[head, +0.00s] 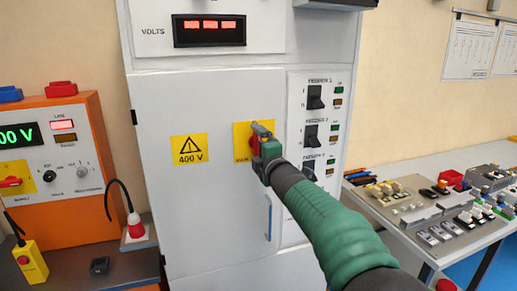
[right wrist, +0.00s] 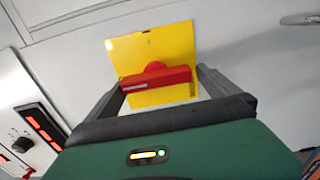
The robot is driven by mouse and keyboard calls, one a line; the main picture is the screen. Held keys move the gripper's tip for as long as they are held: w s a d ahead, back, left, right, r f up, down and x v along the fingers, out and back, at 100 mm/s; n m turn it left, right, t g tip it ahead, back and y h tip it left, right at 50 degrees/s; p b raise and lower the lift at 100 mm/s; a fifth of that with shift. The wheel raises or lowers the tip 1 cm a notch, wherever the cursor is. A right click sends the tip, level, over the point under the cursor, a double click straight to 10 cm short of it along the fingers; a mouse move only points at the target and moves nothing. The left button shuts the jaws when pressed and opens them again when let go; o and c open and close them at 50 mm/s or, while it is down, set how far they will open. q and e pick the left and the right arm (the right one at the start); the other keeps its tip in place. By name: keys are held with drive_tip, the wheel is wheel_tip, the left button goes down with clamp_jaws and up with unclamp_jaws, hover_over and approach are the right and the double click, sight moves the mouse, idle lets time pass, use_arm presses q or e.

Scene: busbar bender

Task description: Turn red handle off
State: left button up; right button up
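The red handle (right wrist: 156,78) is a bar with a round hub on a yellow plate (right wrist: 150,45). In the right wrist view the bar lies nearly crosswise, slightly tilted. In the head view the yellow plate (head: 240,130) is on the white cabinet door, and the handle (head: 253,143) is mostly hidden behind my right gripper (head: 261,130). In the right wrist view my right gripper (right wrist: 160,88) is open, with one finger near each end of the bar. I cannot tell whether they touch it. My left gripper is not in view.
The white cabinet (head: 190,210) has a 400 V sign (head: 189,149), a door pull (head: 268,217) and feeder switches (head: 314,97). An orange supply unit (head: 60,215) stands left. A bench (head: 385,205) with small electrical parts stands right.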

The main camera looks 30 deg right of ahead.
drive_tip(key=shift+s+a, duration=0.1)
drive_tip(key=shift+s, duration=0.3)
drive_tip(key=v, duration=1.6)
drive_tip(key=shift+b, duration=0.35)
drive_tip(key=s+a+f+m+g+y+p, duration=0.15)
drive_tip(key=a+f+m+g, duration=0.3)
drive_tip(key=f, duration=0.75)
drive_tip(key=s+a+f+m+g+y+p, duration=0.15)
drive_tip(key=a+f+m+g, duration=0.3)
drive_tip(key=f, duration=0.75)
drive_tip(key=s+a+f+m+g+p, duration=0.1)
drive_tip(key=s+a+f+m+g, duration=0.2)
drive_tip(key=s+f, duration=0.3)
drive_tip(key=s+a+f+m+g+y, duration=0.1)
drive_tip(key=s+a+f+m+g, duration=0.2)
drive_tip(key=s+a+f, duration=0.2)
drive_tip(key=shift+s+a+f+m+p, duration=0.35)
drive_tip(key=shift+s+f, duration=0.4)
drive_tip(key=shift+s, duration=0.35)
